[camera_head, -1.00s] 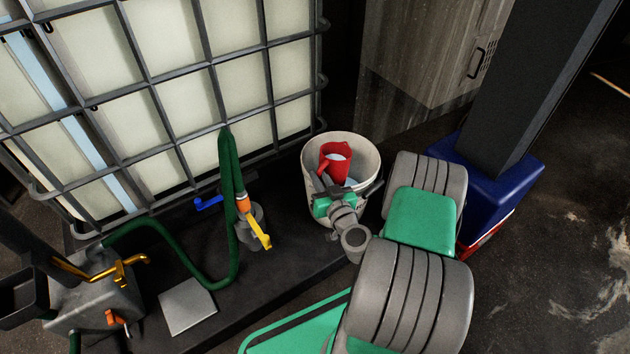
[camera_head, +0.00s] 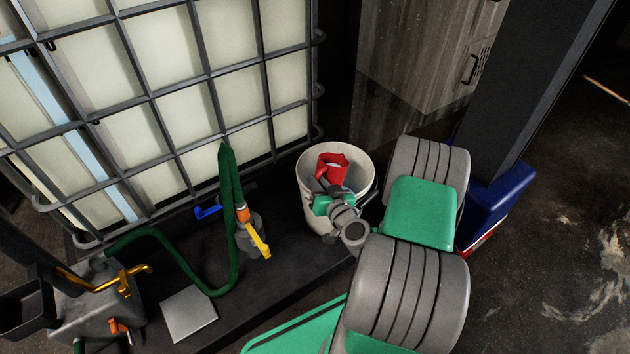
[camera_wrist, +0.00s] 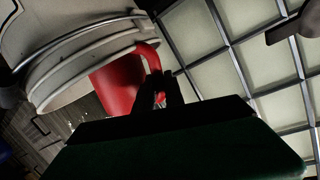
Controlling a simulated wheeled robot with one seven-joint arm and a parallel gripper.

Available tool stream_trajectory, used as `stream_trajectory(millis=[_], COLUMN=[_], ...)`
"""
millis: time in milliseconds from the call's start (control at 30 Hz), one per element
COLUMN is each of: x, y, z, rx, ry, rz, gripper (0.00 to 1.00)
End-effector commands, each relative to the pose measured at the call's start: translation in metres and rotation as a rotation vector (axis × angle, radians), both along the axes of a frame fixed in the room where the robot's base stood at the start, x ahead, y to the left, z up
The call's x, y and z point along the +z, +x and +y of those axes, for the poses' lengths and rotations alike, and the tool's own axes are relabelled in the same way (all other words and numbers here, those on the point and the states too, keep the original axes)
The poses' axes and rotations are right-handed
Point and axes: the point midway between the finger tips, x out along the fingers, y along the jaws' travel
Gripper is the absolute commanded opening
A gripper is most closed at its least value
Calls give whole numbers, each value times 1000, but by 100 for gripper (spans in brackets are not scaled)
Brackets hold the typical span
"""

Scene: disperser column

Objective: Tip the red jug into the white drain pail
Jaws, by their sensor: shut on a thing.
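The red jug (camera_head: 331,171) is at the mouth of the white pail (camera_head: 310,202) in the head view. It looks tilted, with a pale patch at its opening; whether liquid is leaving it I cannot tell. My gripper (camera_head: 322,190) is in front of the jug, over the pail's near rim. In the wrist view my gripper (camera_wrist: 160,92) is shut on the handle of the red jug (camera_wrist: 118,82). The pail (camera_wrist: 85,50) shows behind the jug there. The pail's inside bottom is mostly hidden by the jug and gripper.
A caged tank (camera_head: 190,110) stands on the left, with a green hose (camera_head: 232,230) and yellow-handled valve (camera_head: 258,238) before it. A grey cabinet (camera_head: 425,60) stands behind. A dark column on a blue base (camera_head: 490,205) is at right. A flat grey plate (camera_head: 188,312) lies front left.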

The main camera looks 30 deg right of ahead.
Motion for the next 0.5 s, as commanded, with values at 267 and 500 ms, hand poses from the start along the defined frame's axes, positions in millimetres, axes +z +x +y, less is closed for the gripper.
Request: stream_trajectory(millis=[267,500], x=[5,7], y=[0,1], z=[-1,-2], rx=[0,-1], ry=[25,47], rz=[14,24], gripper=[0,0])
